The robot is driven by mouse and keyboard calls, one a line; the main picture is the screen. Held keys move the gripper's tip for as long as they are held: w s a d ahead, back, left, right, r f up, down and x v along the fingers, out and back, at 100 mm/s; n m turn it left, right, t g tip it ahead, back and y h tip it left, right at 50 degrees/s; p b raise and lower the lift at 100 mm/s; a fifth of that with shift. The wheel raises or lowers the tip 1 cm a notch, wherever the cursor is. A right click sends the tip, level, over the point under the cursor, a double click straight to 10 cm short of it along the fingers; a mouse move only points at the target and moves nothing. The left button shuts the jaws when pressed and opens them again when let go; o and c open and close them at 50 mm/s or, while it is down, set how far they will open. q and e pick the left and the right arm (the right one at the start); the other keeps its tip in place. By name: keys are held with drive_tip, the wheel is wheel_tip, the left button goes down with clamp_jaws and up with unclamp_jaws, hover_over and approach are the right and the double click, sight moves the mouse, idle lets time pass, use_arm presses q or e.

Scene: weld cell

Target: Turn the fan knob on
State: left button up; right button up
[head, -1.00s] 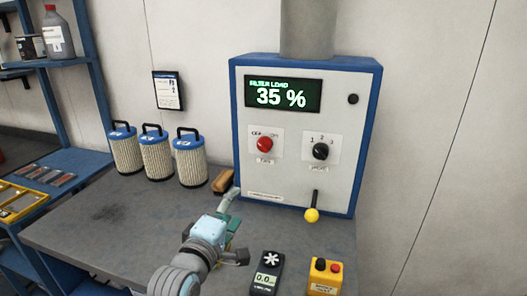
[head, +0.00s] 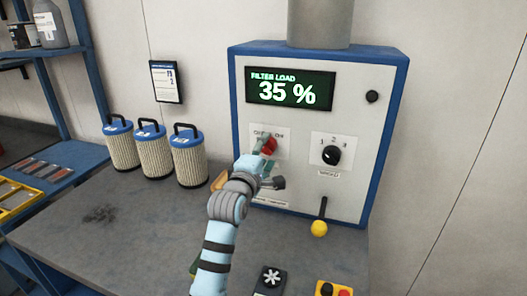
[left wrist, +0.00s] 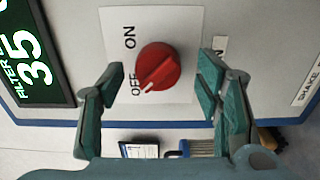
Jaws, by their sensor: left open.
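The red fan knob (head: 270,147) is on the front of the blue-and-white filter control box (head: 292,120). In the left wrist view the knob (left wrist: 158,66) shows between OFF and ON marks, its white pointer line towards OFF. My left gripper (head: 267,160) is open in front of the knob and partly covers it in the head view. In the left wrist view its two green-padded fingers (left wrist: 160,80) stand on either side of the knob, with gaps to it. I cannot tell how far the fingertips are from the panel. My right gripper is out of view.
A black selector knob (head: 331,155) is to the right of the red one, with a yellow-ended lever (head: 319,227) below. Several filter cartridges (head: 190,160) stand left on the bench (head: 110,220). A handheld meter (head: 270,279) and a yellow button box (head: 334,289) lie in front.

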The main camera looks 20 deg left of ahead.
use_arm(q)
drive_tip(key=shift+w+a, duration=0.1)
drive_tip(key=shift+w, duration=0.55)
drive_tip(key=shift+s+r, duration=0.15)
drive_tip(key=shift+s, duration=0.05)
drive_tip(key=shift+c, duration=0.6)
drive_tip(key=c, duration=1)
drive_tip(key=shift+w, duration=0.1)
drive_tip(key=shift+c, duration=0.3)
drive_tip(key=shift+m+p, duration=1.6)
drive_tip(key=shift+p, duration=0.15)
drive_tip(key=m+p, duration=0.2)
drive_tip(key=m, duration=0.1)
drive_tip(key=shift+m+p, duration=0.3)
drive_tip(key=shift+p, duration=0.05)
drive_tip(key=m+p, duration=0.1)
drive_tip(key=m, duration=0.1)
drive_tip(key=shift+m, duration=0.4)
drive_tip(key=m, duration=0.1)
drive_tip(key=m+p, duration=0.1)
drive_tip(key=shift+f+m, duration=0.2)
drive_tip(key=shift+m, duration=0.1)
drive_tip(key=m+p, duration=0.1)
drive_tip(key=m, duration=0.1)
drive_tip(key=shift+m, duration=0.3)
drive_tip(key=shift+f+m, duration=0.15)
drive_tip(key=shift+m, duration=1.35)
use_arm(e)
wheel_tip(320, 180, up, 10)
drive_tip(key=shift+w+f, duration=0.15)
